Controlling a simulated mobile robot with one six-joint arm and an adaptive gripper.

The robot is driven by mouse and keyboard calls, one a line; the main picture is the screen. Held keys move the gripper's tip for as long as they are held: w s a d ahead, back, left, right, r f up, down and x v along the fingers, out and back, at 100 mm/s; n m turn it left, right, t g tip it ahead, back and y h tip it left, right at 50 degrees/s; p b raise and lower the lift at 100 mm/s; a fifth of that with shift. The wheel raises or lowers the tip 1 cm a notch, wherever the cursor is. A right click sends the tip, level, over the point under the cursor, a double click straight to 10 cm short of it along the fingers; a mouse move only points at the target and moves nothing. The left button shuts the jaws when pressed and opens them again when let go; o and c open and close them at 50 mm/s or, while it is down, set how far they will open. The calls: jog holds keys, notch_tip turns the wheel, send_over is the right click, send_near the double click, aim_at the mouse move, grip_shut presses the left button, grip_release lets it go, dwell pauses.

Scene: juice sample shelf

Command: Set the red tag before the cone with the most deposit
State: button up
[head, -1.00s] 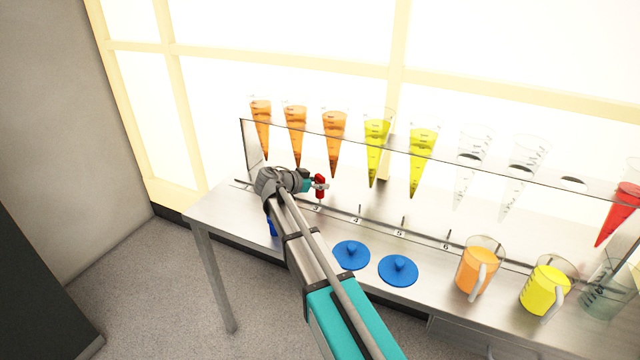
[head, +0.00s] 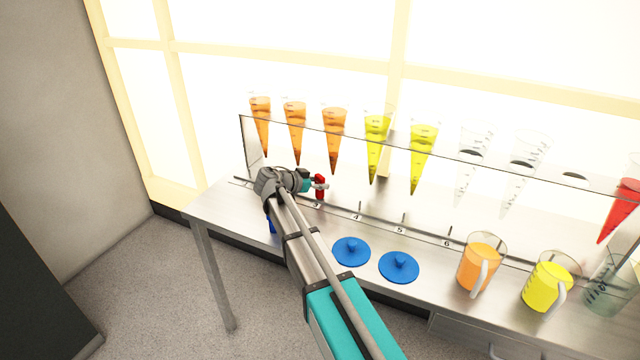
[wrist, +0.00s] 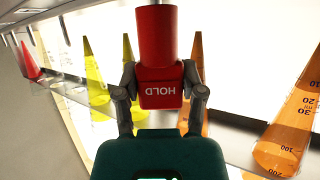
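My gripper (head: 318,186) is shut on the red tag (head: 320,180), near the rail mark 3 at the left part of the shelf. In the wrist view the tag (wrist: 162,55) reads HOLD, with a finger on each side. The cones hang in a row in the clear rack: three orange (head: 261,120) (head: 295,130) (head: 334,138), two yellow (head: 376,145) (head: 421,155), two clear (head: 468,170) (head: 518,170) and a red one (head: 618,212) at far right. The tag is in front of the third orange cone. I cannot compare the deposits clearly.
Two blue lids (head: 351,252) (head: 399,267) lie on the steel bench (head: 215,208). An orange jug (head: 478,268), a yellow jug (head: 545,287) and a clear vessel (head: 605,290) stand at the right. The numbered rail (head: 425,236) runs along the bench. A rack hole (head: 573,178) is empty.

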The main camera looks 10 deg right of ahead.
jog(key=o, duration=0.5)
jog(key=shift+r, duration=0.1)
notch_tip(320, 180, up, 9)
jog(key=p, duration=0.8)
jog(key=shift+f+p, duration=0.2)
jog(key=shift+p, duration=0.2)
jog(key=shift+s+a+r+n+t+y+p, duration=0.45)
jog(key=shift+s+a+n+t+y, duration=0.35)
jog(key=shift+s+a, duration=2.55)
jog(key=shift+s+a+r+n+t+y+p, duration=0.5)
jog(key=shift+s+a+n+t, duration=0.5)
jog(key=shift+s+a, duration=2.3)
jog(key=shift+s+a+r+n+t+y+p, duration=0.35)
jog(key=shift+s+a+n+t+y, duration=0.55)
jog(key=shift+s+a, duration=2.45)
jog(key=shift+w+a, duration=0.6)
jog(key=shift+w, duration=0.05)
